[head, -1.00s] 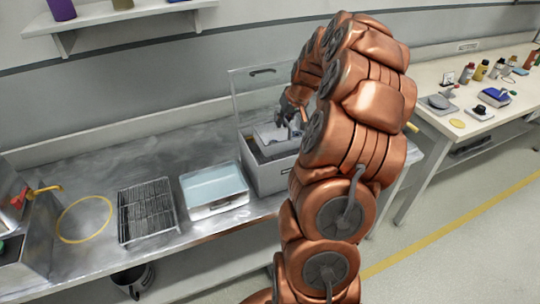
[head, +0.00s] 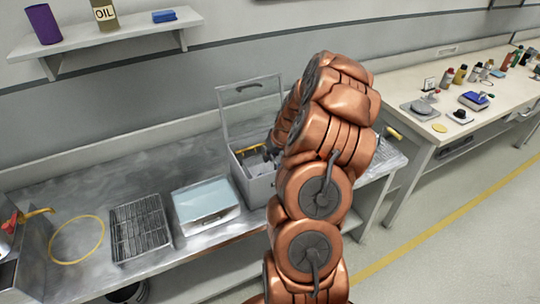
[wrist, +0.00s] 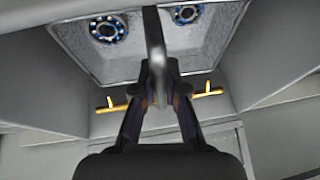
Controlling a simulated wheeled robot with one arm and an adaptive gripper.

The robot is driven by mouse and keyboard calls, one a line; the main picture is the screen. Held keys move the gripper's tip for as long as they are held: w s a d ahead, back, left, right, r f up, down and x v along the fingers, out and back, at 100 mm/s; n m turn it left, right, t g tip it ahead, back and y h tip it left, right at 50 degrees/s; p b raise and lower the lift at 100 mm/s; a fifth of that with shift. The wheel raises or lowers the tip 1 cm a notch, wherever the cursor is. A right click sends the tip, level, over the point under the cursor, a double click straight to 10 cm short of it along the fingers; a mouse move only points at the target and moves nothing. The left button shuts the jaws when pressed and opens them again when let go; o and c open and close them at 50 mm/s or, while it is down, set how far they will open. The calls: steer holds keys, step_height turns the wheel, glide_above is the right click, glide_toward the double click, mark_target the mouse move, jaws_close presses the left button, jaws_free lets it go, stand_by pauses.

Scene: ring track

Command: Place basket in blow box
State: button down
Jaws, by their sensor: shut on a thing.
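The blow box (head: 258,187) is a grey box with its clear lid (head: 250,105) raised, on the metal bench. My gripper (head: 271,150) is at the box's opening, partly hidden by my arm. In the wrist view my gripper (wrist: 158,78) is shut on the upright grey handle of the basket (wrist: 150,62). The basket is a pale mesh tray holding bearings with blue rings (wrist: 108,29). Grey box walls surround it in the wrist view. In the head view the basket is mostly hidden inside the box, so I cannot tell whether it touches the floor.
A lidded pale-blue tray (head: 205,204), a wire rack (head: 140,228) and a yellow ring (head: 77,240) lie on the bench (head: 110,180) left of the box. A wall shelf (head: 110,32) is above. A second table (head: 430,110) with bottles and scales stands at right.

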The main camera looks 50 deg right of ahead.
steer(key=shift+f, duration=0.2)
steer(key=shift+f, duration=0.15)
steer(key=c, duration=1.2)
jaws_free()
steer(key=shift+s+r, duration=0.1)
steer(key=shift+r, duration=0.15)
steer(key=b+v, duration=0.4)
steer(key=v, duration=0.8)
steer(key=s+a+r+n+g+y, duration=0.1)
steer(key=s+a+r+n, duration=0.1)
steer(key=a, duration=1)
steer(key=s+a+r+n+g+y, duration=0.1)
steer(key=a+r+g, duration=0.1)
steer(key=a, duration=1)
steer(key=s+a+g, duration=0.1)
steer(key=s+a, duration=0.3)
steer(key=s, duration=0.3)
steer(key=s+a+g+h, duration=0.1)
steer(key=s+a, duration=0.4)
steer(key=s, duration=0.2)
steer(key=s+a+n+g+h, duration=0.1)
steer(key=s+a, duration=0.3)
steer(key=s, duration=0.4)
steer(key=shift+s+a+r+g, duration=0.1)
steer(key=shift+a+r+g, duration=0.1)
steer(key=shift+g, duration=0.1)
